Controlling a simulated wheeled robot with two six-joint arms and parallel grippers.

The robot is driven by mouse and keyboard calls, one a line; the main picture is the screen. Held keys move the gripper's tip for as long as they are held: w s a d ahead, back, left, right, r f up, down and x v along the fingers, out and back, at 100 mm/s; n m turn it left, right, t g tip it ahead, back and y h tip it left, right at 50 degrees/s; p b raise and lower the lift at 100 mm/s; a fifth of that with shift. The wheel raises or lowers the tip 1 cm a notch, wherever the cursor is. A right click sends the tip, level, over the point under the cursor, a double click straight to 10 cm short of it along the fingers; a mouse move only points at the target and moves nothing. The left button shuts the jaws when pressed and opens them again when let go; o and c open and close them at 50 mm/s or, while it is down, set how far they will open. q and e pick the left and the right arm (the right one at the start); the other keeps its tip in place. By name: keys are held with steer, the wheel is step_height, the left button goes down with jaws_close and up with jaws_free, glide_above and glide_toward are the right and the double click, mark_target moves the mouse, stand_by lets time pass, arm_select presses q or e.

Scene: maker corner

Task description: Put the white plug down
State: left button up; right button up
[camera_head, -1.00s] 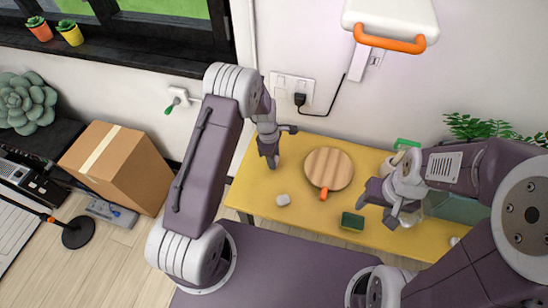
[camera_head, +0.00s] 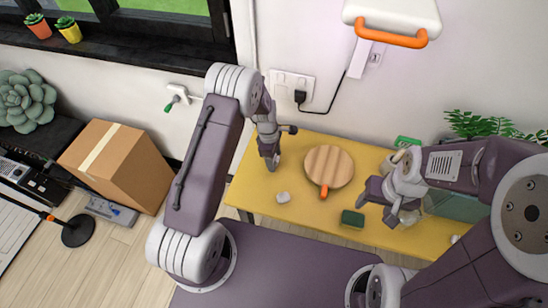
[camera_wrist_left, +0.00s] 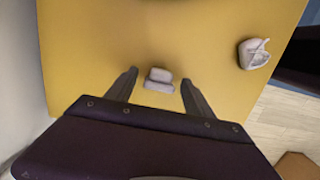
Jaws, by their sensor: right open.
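The white plug (camera_wrist_left: 158,80) is a small pale two-part block between my left fingertips in the left wrist view, over the yellow table. Gaps show on both sides of it, so the fingers are not closed on it. Whether it rests on the table is hard to tell. My left gripper (camera_head: 271,163) points down over the left part of the table in the head view, where its arm and hand hide the plug. My right gripper (camera_head: 391,212) is open and empty over the right part of the table.
The yellow table (camera_head: 258,186) also holds a pale lump (camera_head: 283,198), a round wooden board (camera_head: 327,165) with an orange handle, and a green sponge-like block (camera_head: 352,219). A black plug (camera_head: 300,97) sits in the wall socket behind. A cardboard box (camera_head: 118,162) stands left of the table.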

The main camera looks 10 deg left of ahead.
arm_select(q)
steer(key=shift+r, duration=0.1)
step_height(320, 180, up, 13)
steer(key=a, duration=0.2)
steer(key=s+a+r+m, duration=0.1)
steer(key=s+m, duration=0.7)
steer(key=s, duration=0.1)
steer(key=s+a+r+m+t+y, duration=0.1)
steer(key=s+r+m, duration=0.1)
steer(key=s+m, duration=0.6)
steer(key=shift+s+r+m, duration=0.3)
steer(key=shift+s+m, duration=0.1)
steer(key=shift+m, duration=0.3)
steer(key=shift+s+a, duration=0.1)
